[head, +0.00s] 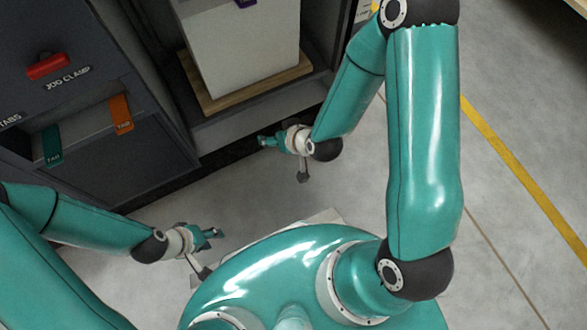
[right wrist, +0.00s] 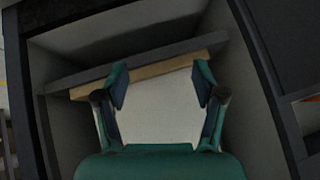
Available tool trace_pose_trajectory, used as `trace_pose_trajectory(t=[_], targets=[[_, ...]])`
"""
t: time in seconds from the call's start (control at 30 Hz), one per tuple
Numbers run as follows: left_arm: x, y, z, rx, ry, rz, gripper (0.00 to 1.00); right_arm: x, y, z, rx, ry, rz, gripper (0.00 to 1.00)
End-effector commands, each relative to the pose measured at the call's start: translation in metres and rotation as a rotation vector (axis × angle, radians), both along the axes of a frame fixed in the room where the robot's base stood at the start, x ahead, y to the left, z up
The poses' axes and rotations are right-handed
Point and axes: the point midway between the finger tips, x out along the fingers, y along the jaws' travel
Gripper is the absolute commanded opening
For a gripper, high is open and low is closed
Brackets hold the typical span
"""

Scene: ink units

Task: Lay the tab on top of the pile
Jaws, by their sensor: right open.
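A tall white pile (head: 240,55) stands on a wooden board (head: 255,85) inside a dark cabinet bay. Its upper part runs out of the head view. A teal tab (head: 52,145) and an orange tab (head: 122,113) sit at the dark unit on the left. My right gripper (head: 266,140) is open and empty, in front of and below the bay. In the right wrist view the white pile (right wrist: 160,110) shows between its spread fingers (right wrist: 160,92), beyond them. My left gripper (head: 212,234) is low over the floor, apart from the unit; its finger gap is too small to judge.
A red handle (head: 48,66) sits above a clamp label on the dark unit. A small purple piece (head: 245,3) shows on the pile at the top edge. Cabinet walls flank the bay. Open grey floor (head: 510,240) with a yellow line (head: 525,175) lies to the right.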

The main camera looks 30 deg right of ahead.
Motion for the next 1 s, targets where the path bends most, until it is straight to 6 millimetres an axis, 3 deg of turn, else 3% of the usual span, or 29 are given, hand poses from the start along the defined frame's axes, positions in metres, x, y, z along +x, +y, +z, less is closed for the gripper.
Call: trace_pose_trajectory(t=[0.03, 0.1, 0.2, 0.3, 0.4, 0.73, 0.87, 1.0], targets=[[0.0, 0.0, 0.0, 0.0, 0.0, 0.0, 0.4, -0.029, 0.007, -0.03, 0.031, 0.142, 0.005, 0.7], [0.0, 0.0, 0.0, 0.0, 0.0, 0.0, 0.4, -0.068, 0.015, -0.061, 0.069, 0.321, 0.009, 0.7], [0.0, 0.0, 0.0, 0.0, 0.0, 0.0, 0.4, -0.115, 0.024, -0.086, 0.109, 0.519, 0.008, 0.7], [0.0, 0.0, 0.0, 0.0, 0.0, 0.0, 0.4, -0.142, 0.024, -0.096, 0.131, 0.632, 0.009, 0.7], [0.0, 0.0, 0.0, 0.0, 0.0, 0.0, 0.4, -0.151, 0.023, -0.098, 0.138, 0.67, 0.008, 0.7], [0.0, 0.0, 0.005, 0.0, 0.0, 0.0, 0.4, -0.151, 0.023, -0.093, 0.137, 0.668, 0.009, 0.7], [0.0, 0.0, 0.024, 0.0, 0.0, 0.0, 0.4, -0.15, 0.023, -0.074, 0.137, 0.666, 0.01, 0.7], [0.0, 0.0, 0.063, 0.0, 0.0, 0.0, 0.4, -0.15, 0.024, -0.036, 0.137, 0.666, 0.01, 0.7]])
